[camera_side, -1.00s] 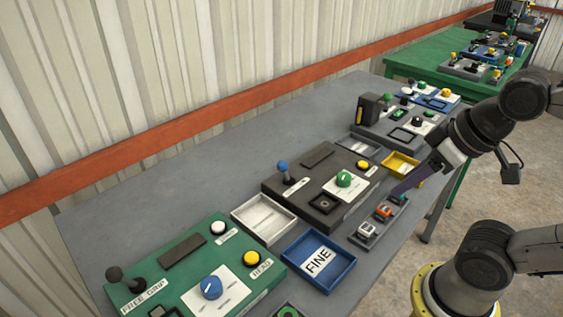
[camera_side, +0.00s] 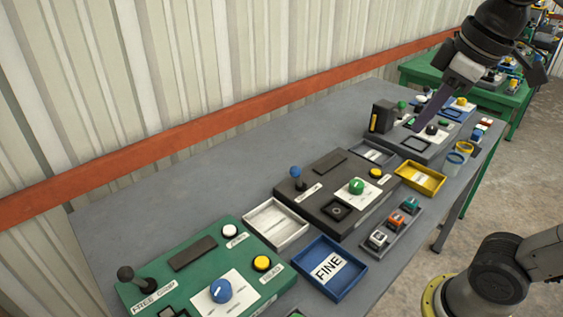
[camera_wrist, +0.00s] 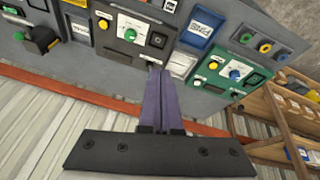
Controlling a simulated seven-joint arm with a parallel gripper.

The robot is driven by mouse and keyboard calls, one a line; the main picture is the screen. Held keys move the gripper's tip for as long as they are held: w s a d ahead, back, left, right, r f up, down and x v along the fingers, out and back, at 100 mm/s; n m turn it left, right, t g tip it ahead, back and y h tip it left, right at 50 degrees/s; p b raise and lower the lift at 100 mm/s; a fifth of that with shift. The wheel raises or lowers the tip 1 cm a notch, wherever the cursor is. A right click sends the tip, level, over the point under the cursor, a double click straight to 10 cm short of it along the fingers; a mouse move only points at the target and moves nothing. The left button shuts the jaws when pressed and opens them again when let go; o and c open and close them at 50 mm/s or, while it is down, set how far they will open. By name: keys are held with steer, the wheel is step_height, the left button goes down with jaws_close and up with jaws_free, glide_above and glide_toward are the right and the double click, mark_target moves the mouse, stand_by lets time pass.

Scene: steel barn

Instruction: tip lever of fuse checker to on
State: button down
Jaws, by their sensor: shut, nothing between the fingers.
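No label that I can read says fuse checker, so I cannot tell which box it is. The dark box (camera_side: 325,205) in the middle has a lever with a blue ball (camera_side: 296,172) standing near its back left corner, a green knob and a yellow button. The green box (camera_side: 185,265) in front has a lever with a black ball (camera_side: 125,273).
A white tray (camera_side: 250,222), a blue tray marked FINE (camera_side: 301,268) and a yellow tray (camera_side: 402,180) stand between the boxes. A rack of small blocks (camera_side: 376,248) is at the right edge. The grey table (camera_side: 200,190) is clear along the wall.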

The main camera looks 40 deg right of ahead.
steer(key=w+r+n+g, duration=0.2)
steer(key=w+r, duration=0.5)
steer(key=w, duration=0.4)
steer(key=n+g, duration=0.1)
glide_above(297, 177)
steer(key=s, duration=0.4)
steer(key=w+a+f+n+g+h, duration=0.1)
steer(key=w+a+f+g, duration=0.15)
steer(key=w+f, duration=0.6)
steer(key=w+a+f+g, duration=0.1)
steer(key=w+a+f, duration=0.3)
steer(key=f, duration=0.7)
steer(key=shift+s+d+f, duration=0.7)
steer(key=shift+d+f, duration=0.15)
steer(key=shift+f, duration=0.85)
steer(key=shift+s+d+f, duration=0.7)
steer(key=shift+d+f, duration=0.15)
steer(key=shift+f, duration=0.8)
steer(key=shift+s+d+f, duration=0.7)
steer(key=shift+d+f, duration=0.15)
steer(key=shift+f, duration=0.85)
steer(key=shift+d, duration=0.1)
steer(key=shift+d+r, duration=0.1)
steer(key=shift+d, duration=0.1)
